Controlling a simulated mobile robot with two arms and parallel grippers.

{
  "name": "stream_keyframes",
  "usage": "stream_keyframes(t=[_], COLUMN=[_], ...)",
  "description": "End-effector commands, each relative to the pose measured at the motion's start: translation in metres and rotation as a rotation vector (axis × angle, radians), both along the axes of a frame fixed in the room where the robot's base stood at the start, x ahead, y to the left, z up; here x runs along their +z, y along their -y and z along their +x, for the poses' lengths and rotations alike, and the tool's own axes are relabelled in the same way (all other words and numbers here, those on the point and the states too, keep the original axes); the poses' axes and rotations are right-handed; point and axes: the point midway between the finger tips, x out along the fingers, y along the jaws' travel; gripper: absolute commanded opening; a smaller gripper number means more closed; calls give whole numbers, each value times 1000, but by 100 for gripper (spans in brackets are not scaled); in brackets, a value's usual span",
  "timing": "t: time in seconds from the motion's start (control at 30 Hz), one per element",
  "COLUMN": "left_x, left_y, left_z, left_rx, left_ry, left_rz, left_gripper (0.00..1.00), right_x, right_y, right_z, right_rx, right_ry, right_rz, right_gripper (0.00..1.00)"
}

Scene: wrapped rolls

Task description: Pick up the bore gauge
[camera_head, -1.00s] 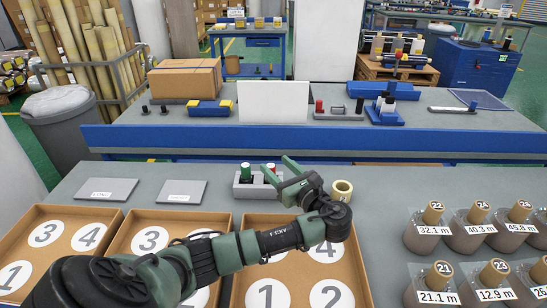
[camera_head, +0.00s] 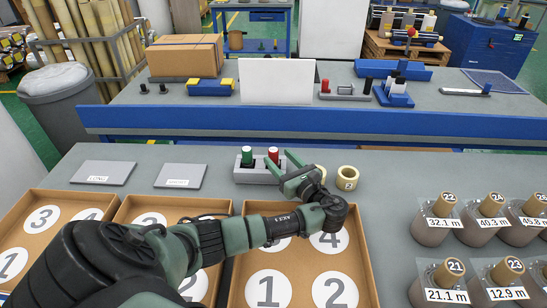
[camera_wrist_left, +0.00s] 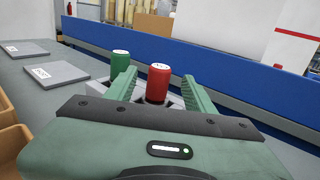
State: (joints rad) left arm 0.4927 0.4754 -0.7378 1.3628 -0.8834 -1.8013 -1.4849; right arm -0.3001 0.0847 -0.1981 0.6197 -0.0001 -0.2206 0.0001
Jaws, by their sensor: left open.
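A grey block (camera_head: 246,175) on the near bench holds a green-topped cylinder (camera_head: 247,156) and a red-topped cylinder (camera_head: 273,155). They look like the bore gauge, though no label confirms this. My left gripper (camera_head: 284,163) is open beside the red top at the block's right end. In the left wrist view the red cylinder (camera_wrist_left: 159,83) stands upright between the spread fingers, seemingly untouched. The green cylinder (camera_wrist_left: 120,61) appears just beyond the left finger. The block is mostly hidden there. My right gripper is out of view.
A cream ring (camera_head: 347,178) lies right of my gripper, with another partly hidden behind it. Two grey plates (camera_head: 103,172) lie left. Numbered trays (camera_head: 243,238) fill the front. A blue-edged bench (camera_head: 320,121) stands behind.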

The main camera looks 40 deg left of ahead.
Motion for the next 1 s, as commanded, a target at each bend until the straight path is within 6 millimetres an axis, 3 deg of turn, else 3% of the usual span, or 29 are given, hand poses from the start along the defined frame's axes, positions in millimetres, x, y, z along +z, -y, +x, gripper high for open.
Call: stream_keyframes(t=[0.3,0.67,0.87,1.0], left_x=[2,1,1,2], left_y=[-55,-66,-66,-66], left_z=[15,19,18,19], left_rx=[4,2,2,2], left_ry=[1,0,0,1], left_rz=[2,-1,0,1], left_gripper=[54,54,4,0], right_x=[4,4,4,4], right_y=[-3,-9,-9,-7], right_z=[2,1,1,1], right_rx=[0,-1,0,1], right_ry=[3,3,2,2], right_rz=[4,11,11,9], right_gripper=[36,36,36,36])
